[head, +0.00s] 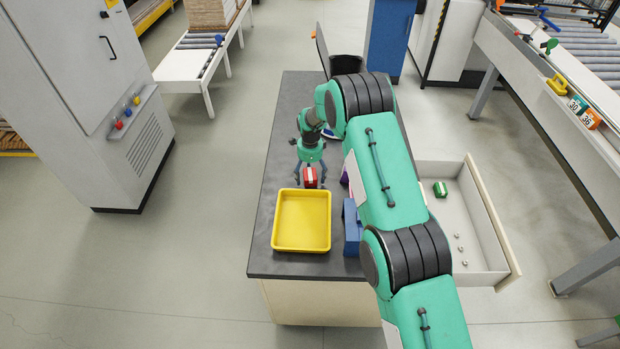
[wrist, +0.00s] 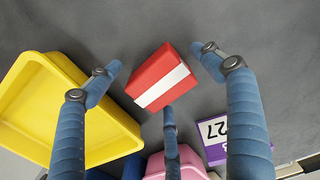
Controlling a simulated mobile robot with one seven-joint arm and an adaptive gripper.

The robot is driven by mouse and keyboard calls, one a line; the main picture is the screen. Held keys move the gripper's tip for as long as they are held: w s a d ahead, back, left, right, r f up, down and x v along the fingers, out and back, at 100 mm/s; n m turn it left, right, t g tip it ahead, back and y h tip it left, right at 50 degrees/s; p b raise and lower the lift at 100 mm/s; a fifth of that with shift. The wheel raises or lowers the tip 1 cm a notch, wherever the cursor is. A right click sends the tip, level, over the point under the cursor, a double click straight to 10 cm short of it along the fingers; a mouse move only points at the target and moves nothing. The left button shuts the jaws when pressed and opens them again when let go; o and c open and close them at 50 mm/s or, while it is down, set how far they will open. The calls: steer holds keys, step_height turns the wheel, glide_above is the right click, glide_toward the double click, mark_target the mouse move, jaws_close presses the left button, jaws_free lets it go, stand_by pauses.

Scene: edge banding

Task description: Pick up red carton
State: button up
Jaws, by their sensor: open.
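The red carton (head: 310,177) with a white stripe stands on the dark tabletop (head: 270,258), just behind the yellow tray. In the wrist view the red carton (wrist: 160,77) lies between my spread blue fingers, with grey table showing on both sides of it. My gripper (head: 311,172) is open, pointing down over the carton from above. In the wrist view my gripper (wrist: 163,80) has two fingers at the sides and a third at the bottom centre. No finger clearly touches the carton.
The yellow tray (head: 302,247) is empty, close to the carton. A blue item (head: 352,228), a pink item (wrist: 158,165) and a purple block marked 27 (wrist: 216,152) are nearby. An open drawer (head: 487,222) at right holds a green carton (head: 440,189) and small metal pieces.

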mark_target(310, 174)
steer(key=c, duration=1.5)
steer(key=shift+o, duration=0.2)
steer(key=shift+r, duration=0.1)
steer(key=shift+r, duration=4.95)
